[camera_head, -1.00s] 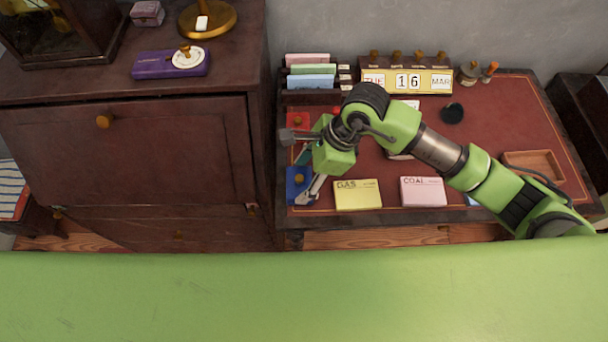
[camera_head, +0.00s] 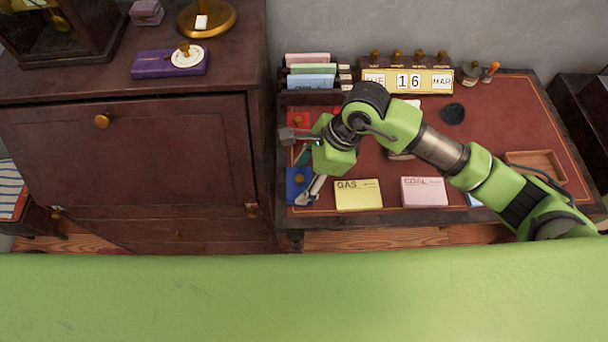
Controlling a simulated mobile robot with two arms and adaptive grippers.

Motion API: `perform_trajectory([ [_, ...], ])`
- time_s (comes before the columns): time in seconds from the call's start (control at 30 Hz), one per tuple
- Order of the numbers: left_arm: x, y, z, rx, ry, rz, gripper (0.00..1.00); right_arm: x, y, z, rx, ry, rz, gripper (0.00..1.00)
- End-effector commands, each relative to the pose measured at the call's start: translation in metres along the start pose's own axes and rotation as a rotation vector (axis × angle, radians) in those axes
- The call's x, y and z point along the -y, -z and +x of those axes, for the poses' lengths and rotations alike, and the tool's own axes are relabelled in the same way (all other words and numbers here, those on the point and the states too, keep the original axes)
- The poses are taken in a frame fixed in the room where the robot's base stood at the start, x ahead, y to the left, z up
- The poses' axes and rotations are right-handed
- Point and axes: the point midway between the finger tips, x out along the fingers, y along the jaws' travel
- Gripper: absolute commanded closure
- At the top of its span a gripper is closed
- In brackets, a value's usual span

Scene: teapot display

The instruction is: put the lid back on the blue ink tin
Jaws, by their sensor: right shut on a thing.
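The blue lid (camera_head: 293,191) with a brass knob shows at the desk's left front corner, in line with the blue ink tin's place. The tin's body cannot be told apart from the lid, and I cannot tell whether the lid rests on it or is held just above. My right gripper (camera_head: 298,166) is over this corner, its fingers spread wide. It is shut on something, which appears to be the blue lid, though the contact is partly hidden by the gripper. My left gripper is not in view.
A red tin (camera_head: 295,119) with a knob is behind the gripper, and a bit of teal (camera_head: 303,155) shows beneath it. Yellow (camera_head: 358,195) and pink (camera_head: 424,192) cards lie to the right. A dark cabinet (camera_head: 180,150) stands close on the left. The calendar (camera_head: 408,82) is at the back.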

Motion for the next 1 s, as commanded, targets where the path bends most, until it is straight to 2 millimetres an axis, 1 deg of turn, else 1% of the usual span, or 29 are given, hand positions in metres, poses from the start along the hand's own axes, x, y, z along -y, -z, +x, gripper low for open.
perform_trajectory([
  [0.33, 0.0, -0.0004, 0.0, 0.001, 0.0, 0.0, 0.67, 0.0003, 0.0, -0.0002, 0.0, 0.001, 0.0, 0.62],
  [0.73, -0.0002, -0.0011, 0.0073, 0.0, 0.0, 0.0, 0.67, 0.0007, 0.0012, 0.0025, 0.0, 0.001, -0.001, 0.62],
  [1.0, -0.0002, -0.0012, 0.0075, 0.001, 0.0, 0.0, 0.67, 0.0005, 0.001, 0.0021, 0.0, 0.001, 0.0, 0.62],
])
